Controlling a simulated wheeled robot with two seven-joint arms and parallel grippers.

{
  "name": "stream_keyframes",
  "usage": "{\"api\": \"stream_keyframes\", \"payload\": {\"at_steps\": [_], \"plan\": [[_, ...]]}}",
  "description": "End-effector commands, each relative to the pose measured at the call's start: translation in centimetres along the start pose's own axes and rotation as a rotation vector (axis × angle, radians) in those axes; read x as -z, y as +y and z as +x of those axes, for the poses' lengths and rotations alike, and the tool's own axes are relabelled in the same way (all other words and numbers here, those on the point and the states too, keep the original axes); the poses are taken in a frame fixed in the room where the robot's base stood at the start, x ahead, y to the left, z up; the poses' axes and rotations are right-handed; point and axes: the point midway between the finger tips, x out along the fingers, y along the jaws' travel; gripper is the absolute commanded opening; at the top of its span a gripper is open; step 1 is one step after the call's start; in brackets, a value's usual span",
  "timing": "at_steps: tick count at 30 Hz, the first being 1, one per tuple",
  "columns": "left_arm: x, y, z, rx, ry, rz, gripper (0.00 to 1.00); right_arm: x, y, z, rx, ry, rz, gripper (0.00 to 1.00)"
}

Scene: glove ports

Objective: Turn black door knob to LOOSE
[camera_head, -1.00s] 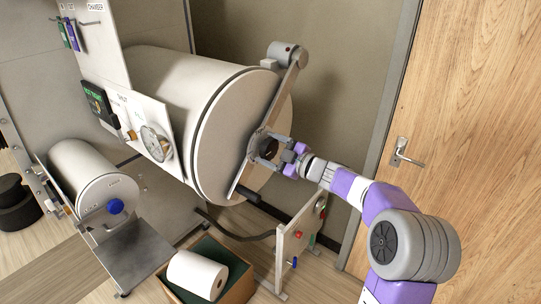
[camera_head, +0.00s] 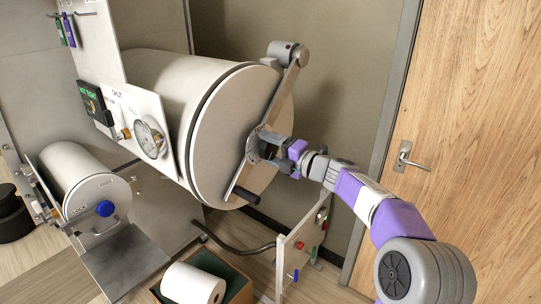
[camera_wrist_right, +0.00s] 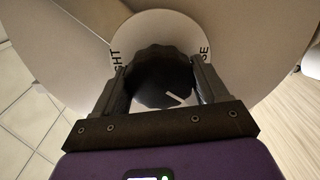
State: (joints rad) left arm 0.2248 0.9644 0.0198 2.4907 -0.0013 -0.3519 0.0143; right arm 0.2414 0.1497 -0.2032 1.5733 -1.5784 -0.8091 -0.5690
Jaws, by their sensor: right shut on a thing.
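The black door knob (camera_wrist_right: 160,75) sits between the two fingers of my right gripper (camera_wrist_right: 163,82) in the right wrist view, with a finger against each side. A white pointer line on the knob points to the lower right. Behind it is a pale disc (camera_wrist_right: 165,24) with partly covered lettering, "...GHT" on the left and "...SE" on the right. In the head view my right gripper (camera_head: 270,150) is at the hub of the large round door (camera_head: 215,150), hiding the knob. My left gripper is not in view.
A grey bar (camera_head: 282,95) crosses the door, with a black handle (camera_head: 245,196) at its lower end. A smaller chamber (camera_head: 98,190) with a blue knob stands lower left. A box with a white roll (camera_head: 193,284) and a small valve panel (camera_head: 300,248) stand below.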

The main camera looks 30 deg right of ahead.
Motion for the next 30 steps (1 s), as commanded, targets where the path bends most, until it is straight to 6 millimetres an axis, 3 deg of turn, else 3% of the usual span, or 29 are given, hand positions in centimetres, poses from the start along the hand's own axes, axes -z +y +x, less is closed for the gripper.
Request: {"api": "stream_keyframes", "payload": {"at_steps": [15,30], "plan": [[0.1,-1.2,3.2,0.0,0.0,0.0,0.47,0.2,-0.3,0.0,0.0,0.005,-0.447,0.43],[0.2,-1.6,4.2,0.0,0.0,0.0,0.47,0.1,-0.4,0.1,0.002,0.007,-0.632,0.42]]}}
